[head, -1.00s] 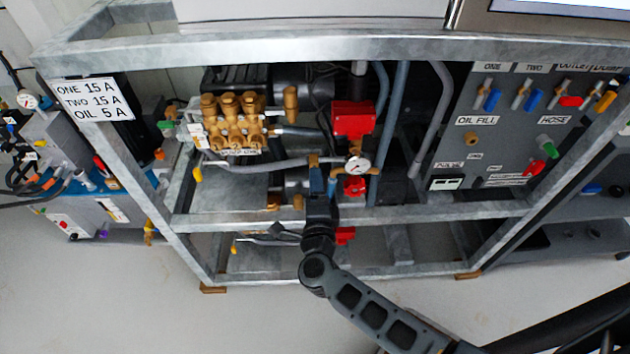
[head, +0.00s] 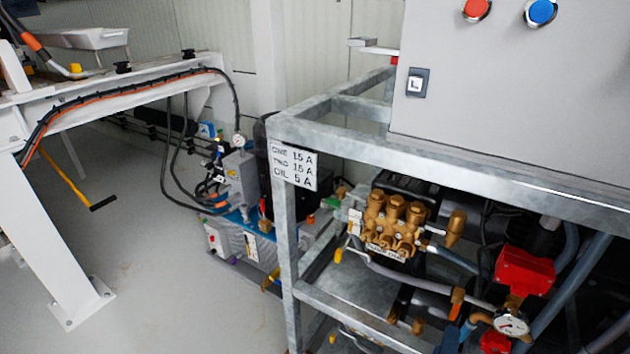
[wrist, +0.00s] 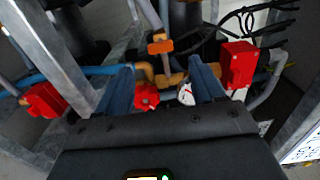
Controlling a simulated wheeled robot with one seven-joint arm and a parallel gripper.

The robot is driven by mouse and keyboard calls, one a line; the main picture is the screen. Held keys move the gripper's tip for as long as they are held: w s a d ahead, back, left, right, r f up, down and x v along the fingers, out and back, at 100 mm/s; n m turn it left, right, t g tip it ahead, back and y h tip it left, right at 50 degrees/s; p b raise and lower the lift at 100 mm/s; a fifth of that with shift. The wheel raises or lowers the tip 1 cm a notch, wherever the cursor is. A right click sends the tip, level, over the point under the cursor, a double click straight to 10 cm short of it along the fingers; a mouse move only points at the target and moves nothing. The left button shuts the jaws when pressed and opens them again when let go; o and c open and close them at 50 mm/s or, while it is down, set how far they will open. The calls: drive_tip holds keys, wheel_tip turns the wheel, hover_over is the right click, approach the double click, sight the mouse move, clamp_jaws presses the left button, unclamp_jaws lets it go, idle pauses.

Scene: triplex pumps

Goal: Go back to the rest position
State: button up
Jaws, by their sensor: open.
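My gripper (wrist: 163,76) is open in the wrist view, its two blue fingers spread apart. Between and beyond them are brass pipe fittings (wrist: 165,80), a small red part (wrist: 146,97) and a white-faced pressure gauge (wrist: 186,94). I see nothing held, and I cannot tell whether the fingers touch the pipework. In the head view the same gauge (head: 511,324) sits at the lower right, below a red box (head: 524,271). Most of my arm is outside the head view.
A grey metal frame (head: 400,290) encloses the brass pump (head: 396,225); its posts (wrist: 60,55) stand close to my gripper in the wrist view. A grey cabinet (head: 520,90) sits above. Another machine (head: 245,240) stands behind, and a white bench (head: 45,230) at left. Floor (head: 165,270) between is clear.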

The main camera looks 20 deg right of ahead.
drive_tip(key=s+a+r+n+t+y, duration=0.1)
drive_tip(key=s+a+r+n+y, duration=0.3)
drive_tip(key=s+r+n, duration=0.2)
drive_tip(key=s+a+r+n+t+y+p, duration=0.1)
drive_tip(key=s+a+r+n+y, duration=0.4)
drive_tip(key=s+n, duration=0.5)
drive_tip(key=s+a+r+n+t+y, duration=0.1)
drive_tip(key=s+a+r+n+y, duration=0.4)
drive_tip(key=s+r+n, duration=0.3)
drive_tip(key=r+n, duration=0.1)
drive_tip(key=n, duration=0.3)
drive_tip(key=shift+s+n+t, duration=0.2)
drive_tip(key=shift+n+t, duration=0.1)
drive_tip(key=shift+t, duration=0.1)
